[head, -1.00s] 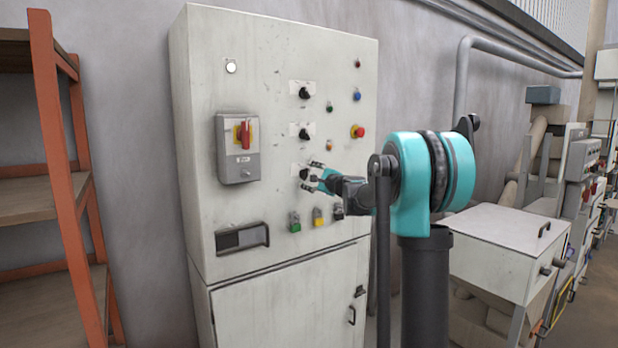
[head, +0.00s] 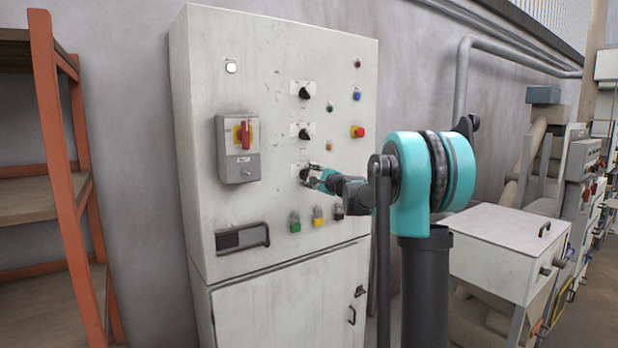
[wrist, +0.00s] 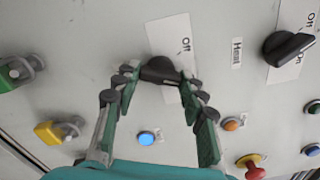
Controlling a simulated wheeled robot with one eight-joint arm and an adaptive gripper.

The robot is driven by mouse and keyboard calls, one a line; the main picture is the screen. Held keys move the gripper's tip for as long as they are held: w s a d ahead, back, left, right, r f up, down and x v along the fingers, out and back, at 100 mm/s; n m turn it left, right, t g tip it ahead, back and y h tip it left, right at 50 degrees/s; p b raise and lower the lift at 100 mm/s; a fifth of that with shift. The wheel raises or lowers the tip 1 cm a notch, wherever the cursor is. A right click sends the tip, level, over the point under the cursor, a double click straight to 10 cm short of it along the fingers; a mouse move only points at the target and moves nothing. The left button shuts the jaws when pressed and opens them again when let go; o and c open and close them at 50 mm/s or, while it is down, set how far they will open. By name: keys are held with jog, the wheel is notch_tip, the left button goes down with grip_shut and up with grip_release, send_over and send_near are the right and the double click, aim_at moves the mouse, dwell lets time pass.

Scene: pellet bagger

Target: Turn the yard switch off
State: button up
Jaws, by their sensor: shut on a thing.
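A grey control cabinet (head: 275,80) carries a column of three black rotary knobs on white plates. My gripper (head: 311,174) is at the lowest knob (head: 304,175). In the wrist view, my gripper's fingertips (wrist: 159,82) are shut on this black knob (wrist: 160,70), one on each side. The middle knob (head: 304,134) and top knob (head: 305,93) are clear of my gripper.
A red-handled isolator (head: 245,137) is at left on the cabinet. A red mushroom button (head: 357,132) is upper right. An orange shelf (head: 50,120) stands left, a white bench box (head: 495,245) right.

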jog(key=n, duration=1)
jog(key=shift+n, duration=0.4)
dwell(0.4)
jog(key=o, duration=1.2)
jog(key=shift+c, duration=0.2)
jog(key=v, duration=1.2)
